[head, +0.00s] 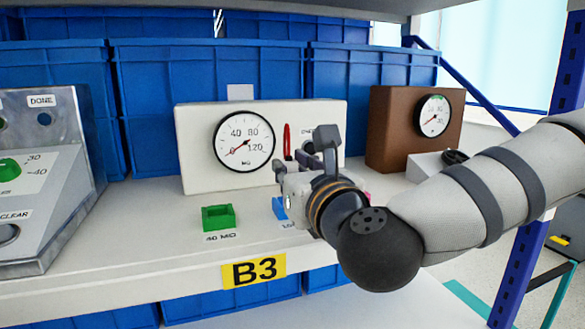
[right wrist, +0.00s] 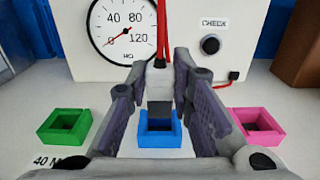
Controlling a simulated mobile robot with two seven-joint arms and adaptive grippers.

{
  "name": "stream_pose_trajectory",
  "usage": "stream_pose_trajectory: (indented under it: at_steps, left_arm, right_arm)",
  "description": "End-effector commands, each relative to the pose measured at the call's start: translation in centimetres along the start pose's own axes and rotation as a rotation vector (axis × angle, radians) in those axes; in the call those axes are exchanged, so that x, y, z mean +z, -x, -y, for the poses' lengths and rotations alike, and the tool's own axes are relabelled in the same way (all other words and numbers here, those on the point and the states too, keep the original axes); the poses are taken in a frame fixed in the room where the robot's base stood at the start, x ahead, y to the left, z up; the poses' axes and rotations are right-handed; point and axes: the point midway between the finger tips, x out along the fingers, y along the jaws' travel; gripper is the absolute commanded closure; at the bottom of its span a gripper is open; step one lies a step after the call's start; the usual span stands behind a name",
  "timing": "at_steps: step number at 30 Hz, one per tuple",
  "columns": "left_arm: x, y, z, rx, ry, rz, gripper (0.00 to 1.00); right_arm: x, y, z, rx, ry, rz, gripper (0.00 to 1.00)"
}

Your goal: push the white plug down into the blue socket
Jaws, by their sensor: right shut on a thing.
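The white plug (right wrist: 159,78) is between the fingers of my right gripper (right wrist: 160,86) in the right wrist view. In the head view my right gripper (head: 300,180) is above the socket and hides the plug. Only the left side of the blue socket (head: 279,208) shows there. My left gripper is not in view.
A green socket (right wrist: 55,127) stands left of the blue one and a pink socket (right wrist: 262,124) right of it. A white meter box (head: 197,150) with a dial is behind. A brown box (head: 388,130) is at the right, a grey sloped panel (head: 60,200) at the left.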

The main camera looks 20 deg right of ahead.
Motion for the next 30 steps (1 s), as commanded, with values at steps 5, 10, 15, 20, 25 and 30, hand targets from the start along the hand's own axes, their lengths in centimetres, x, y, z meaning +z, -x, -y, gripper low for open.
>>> stream_pose_trajectory:
  at_steps: [5,10,15,20,25,30]
  left_arm:
    - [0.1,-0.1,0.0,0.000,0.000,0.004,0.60]
    - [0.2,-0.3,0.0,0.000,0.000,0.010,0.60]
    - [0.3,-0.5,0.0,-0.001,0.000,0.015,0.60]
    - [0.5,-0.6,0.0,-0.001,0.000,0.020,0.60]
    - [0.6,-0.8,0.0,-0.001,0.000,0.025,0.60]
    - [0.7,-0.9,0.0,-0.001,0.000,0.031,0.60]
  right_arm:
    - [-0.3,0.0,0.0,0.000,0.000,-0.001,1.00]
    - [-0.7,-0.1,0.0,-0.001,0.000,-0.002,1.00]
    - [-1.2,-0.1,0.0,-0.001,0.000,-0.003,1.00]
    - [-1.6,-0.1,0.0,0.000,0.000,-0.003,1.00]
    - [-2.0,0.0,0.0,0.000,0.000,-0.002,1.00]
    - [-2.4,0.0,0.0,0.000,0.000,-0.003,1.00]
